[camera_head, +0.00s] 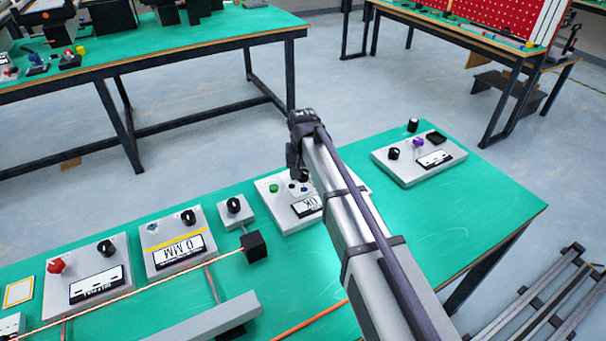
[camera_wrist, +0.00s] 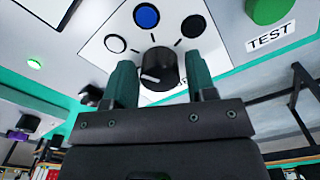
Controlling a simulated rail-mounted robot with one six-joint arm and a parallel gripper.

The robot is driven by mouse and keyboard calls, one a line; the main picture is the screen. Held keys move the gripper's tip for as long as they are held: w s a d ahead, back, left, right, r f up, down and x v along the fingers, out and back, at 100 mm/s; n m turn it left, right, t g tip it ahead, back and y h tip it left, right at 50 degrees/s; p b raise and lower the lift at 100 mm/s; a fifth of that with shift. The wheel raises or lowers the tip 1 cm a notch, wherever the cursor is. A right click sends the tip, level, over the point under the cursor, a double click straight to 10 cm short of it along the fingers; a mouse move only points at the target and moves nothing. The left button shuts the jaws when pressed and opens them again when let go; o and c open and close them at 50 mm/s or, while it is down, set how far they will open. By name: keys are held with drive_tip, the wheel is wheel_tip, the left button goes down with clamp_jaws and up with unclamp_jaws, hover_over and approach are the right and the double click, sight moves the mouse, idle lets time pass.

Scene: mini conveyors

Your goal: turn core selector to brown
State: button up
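I cannot tell which dark dot is brown. In the wrist view my gripper (camera_wrist: 160,80) has its two green fingers on either side of the knob, open, with a narrow gap visible at each side; contact is unclear. In the head view the selector's panel (camera_head: 270,187) is on the green table, partly behind my arm. My gripper's fingertips are hidden there.
A green button (camera_wrist: 268,10) with a TEST label is right of the knob in the wrist view. Other knob panels stand left (camera_head: 178,245) and right (camera_head: 415,165) on the table. A black block (camera_head: 254,246) is near the front.

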drive_tip(key=c, duration=0.7)
drive_tip(key=shift+n, duration=0.3)
drive_tip(key=n, duration=0.9)
drive_tip(key=shift+n, duration=0.3)
drive_tip(key=o, duration=0.9)
drive_tip(key=shift+o, duration=0.2)
drive_tip(key=shift+r, duration=0.1)
